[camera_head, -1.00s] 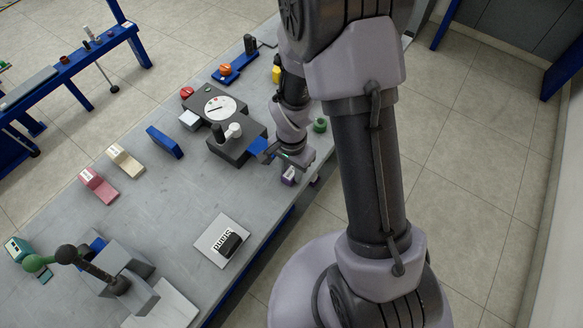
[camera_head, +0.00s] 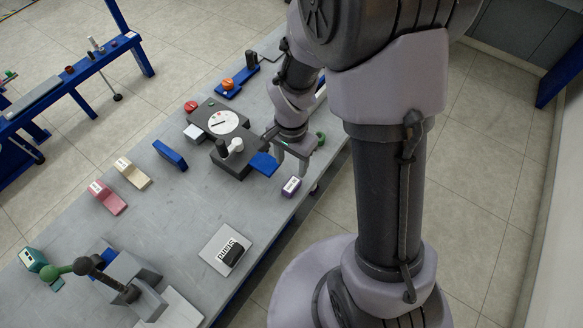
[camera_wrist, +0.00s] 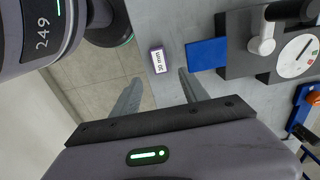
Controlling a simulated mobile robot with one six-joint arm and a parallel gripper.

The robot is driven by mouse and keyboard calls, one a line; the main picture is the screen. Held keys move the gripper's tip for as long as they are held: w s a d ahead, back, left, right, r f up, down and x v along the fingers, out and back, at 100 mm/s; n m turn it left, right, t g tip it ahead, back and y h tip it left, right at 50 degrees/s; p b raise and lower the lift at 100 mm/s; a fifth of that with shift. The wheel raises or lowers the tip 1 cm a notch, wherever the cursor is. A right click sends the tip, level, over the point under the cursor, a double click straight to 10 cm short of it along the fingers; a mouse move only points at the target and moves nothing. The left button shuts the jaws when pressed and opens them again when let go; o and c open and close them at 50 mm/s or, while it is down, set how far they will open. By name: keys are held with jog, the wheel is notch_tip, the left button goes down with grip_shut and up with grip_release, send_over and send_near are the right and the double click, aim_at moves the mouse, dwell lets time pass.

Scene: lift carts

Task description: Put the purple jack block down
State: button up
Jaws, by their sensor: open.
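The purple jack block (camera_head: 291,186) has a white label on its top face and sits on the grey table near its right edge. In the wrist view the block (camera_wrist: 158,60) shows its label reading "30 mm" and lies just beyond the fingertips, between their lines. My gripper (camera_head: 292,166) is open and empty, apart from the block, on its far side in the head view. In the wrist view the two fingers of my gripper (camera_wrist: 160,82) are spread wide with bare table and floor between them.
A blue plate (camera_head: 263,163) and the dark dial device (camera_head: 222,122) stand left of my gripper. A green round part (camera_head: 320,138) is at the table edge. A white plate with a black object (camera_head: 232,252) lies nearer. The table (camera_head: 190,215) between is clear.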

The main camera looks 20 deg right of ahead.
jog(key=s+a+r+n+t, duration=0.1)
jog(key=s+r, duration=0.3)
jog(key=r, duration=0.4)
jog(key=s+a+r+n+t+y, duration=0.1)
jog(key=s+r+n+t, duration=0.2)
jog(key=r, duration=0.5)
jog(key=s+a+r+n+t+y, duration=0.1)
jog(key=s+a+r+n, duration=0.1)
jog(key=s+r, duration=0.4)
jog(key=shift+r+t, duration=0.4)
jog(key=shift+r, duration=0.55)
jog(key=shift+w, duration=0.1)
notch_tip(320, 180, down, 4)
jog(key=b, duration=0.3)
jog(key=shift+r+b, duration=0.15)
jog(key=shift+b, duration=0.25)
